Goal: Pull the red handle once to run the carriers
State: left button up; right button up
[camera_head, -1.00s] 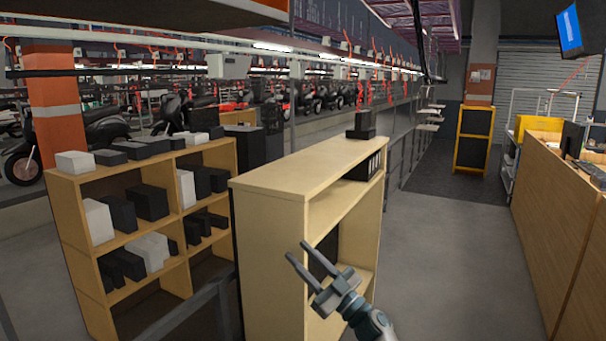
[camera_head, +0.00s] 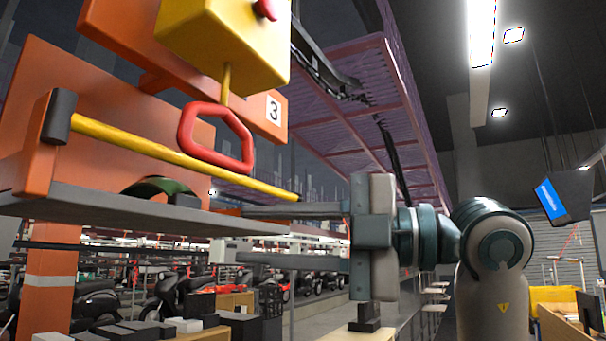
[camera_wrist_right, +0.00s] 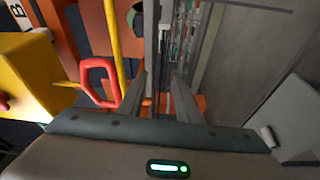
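The red handle (camera_head: 214,158) is a rounded loop hanging on a short yellow stem under a yellow box (camera_head: 222,42). In the right wrist view the red handle (camera_wrist_right: 97,63) lies to the left of the fingers, with the yellow box (camera_wrist_right: 32,75) farther left. My right gripper (camera_head: 242,236) comes in from the right, its two fingers pointing left, one above the other. It is open, with nothing seen between the fingers. In the head view its tips are below and slightly right of the handle, apart from it. My left gripper is out of view.
A yellow bar (camera_head: 150,148) runs just below the handle, above a grey slat (camera_head: 120,207). A purple mesh structure (camera_head: 350,100) is overhead. Shelves and scooters are below.

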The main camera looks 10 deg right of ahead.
aim_at(224, 160)
jog(key=s+d+r+m+t+h, duration=0.1)
jog(key=s+d+r+m+t, duration=0.1)
jog(key=s+r+t, duration=0.3)
jog(key=s+d+r, duration=0.1)
jog(key=s, duration=0.1)
jog(key=shift+s+r, duration=0.35)
jog(key=p+x, duration=0.4)
jog(key=x, duration=0.2)
jog(key=shift+w+r, duration=0.15)
jog(key=shift+r, duration=0.05)
jog(key=shift+f+b+x, duration=0.25)
jog(key=shift+b+x, duration=0.4)
jog(key=shift+x, duration=1.25)
jog(key=shift+d+r, duration=0.1)
jog(key=shift+c, duration=0.7)
